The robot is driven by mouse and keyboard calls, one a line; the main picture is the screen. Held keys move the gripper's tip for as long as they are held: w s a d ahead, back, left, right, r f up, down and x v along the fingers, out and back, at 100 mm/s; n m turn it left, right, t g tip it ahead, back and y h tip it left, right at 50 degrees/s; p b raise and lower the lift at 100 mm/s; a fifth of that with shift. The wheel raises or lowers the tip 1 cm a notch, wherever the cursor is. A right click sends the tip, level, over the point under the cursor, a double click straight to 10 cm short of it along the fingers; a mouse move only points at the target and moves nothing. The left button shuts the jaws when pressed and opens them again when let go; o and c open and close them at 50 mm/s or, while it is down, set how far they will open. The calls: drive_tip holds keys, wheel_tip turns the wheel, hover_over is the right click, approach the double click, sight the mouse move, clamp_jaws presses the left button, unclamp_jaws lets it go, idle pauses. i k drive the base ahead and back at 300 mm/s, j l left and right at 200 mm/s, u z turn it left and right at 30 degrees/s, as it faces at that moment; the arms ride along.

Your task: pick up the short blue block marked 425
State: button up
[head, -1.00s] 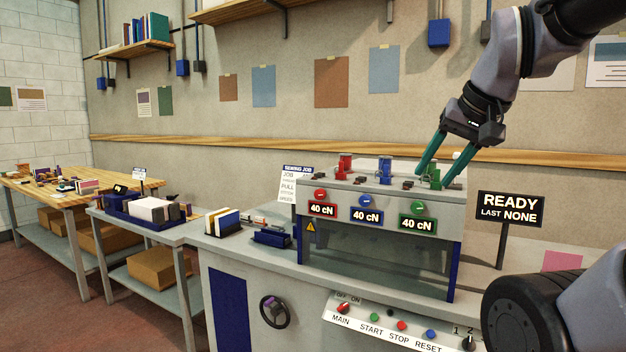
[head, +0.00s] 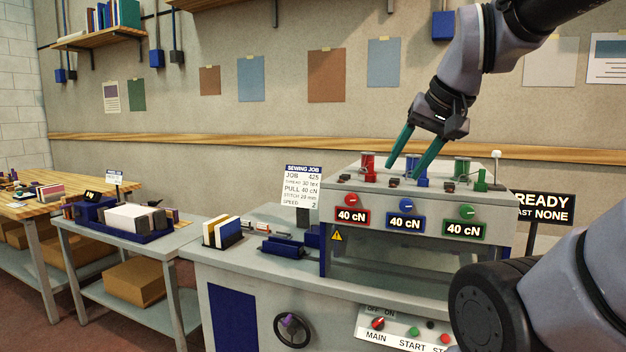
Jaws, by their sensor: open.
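No block with a readable 425 mark shows, so I cannot tell which is the short blue one. The sewing job card (head: 302,187) reads JOB 425. My gripper (head: 404,172) has two teal fingers, spread apart and pointing down in front of the machine's top, near the red and blue spools. It appears empty and is well to the right of the blocks.
The thread machine (head: 420,255) has a red spool (head: 367,166) and three 40 cN displays. A side table (head: 75,231) holds a blue tray of white blocks (head: 135,217). A wooden workbench (head: 30,208) with small items is at far left. A READY sign (head: 543,206) stands right.

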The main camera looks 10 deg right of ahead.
sight(226, 229)
drive_tip(key=i+j+z, duration=0.15)
drive_tip(key=i+j, duration=0.15)
drive_tip(key=j, duration=0.15)
drive_tip(key=i+j+z, duration=0.1)
drive_tip(key=i+j, duration=0.15)
drive_tip(key=j, duration=0.25)
drive_tip(key=i+j+z, duration=0.15)
drive_tip(key=j, duration=0.35)
drive_tip(key=i+j+z, duration=0.1)
drive_tip(key=i+j, duration=0.2)
drive_tip(key=j, duration=0.25)
drive_tip(key=i+j+z, duration=0.15)
drive_tip(key=j, duration=0.4)
drive_tip(key=i+j+z, duration=0.1)
drive_tip(key=i+j, duration=0.15)
drive_tip(key=j, duration=0.3)
drive_tip(key=i+j+z, duration=0.15)
drive_tip(key=j, duration=0.45)
drive_tip(key=i+j+z, duration=0.1)
drive_tip(key=j, duration=0.5)
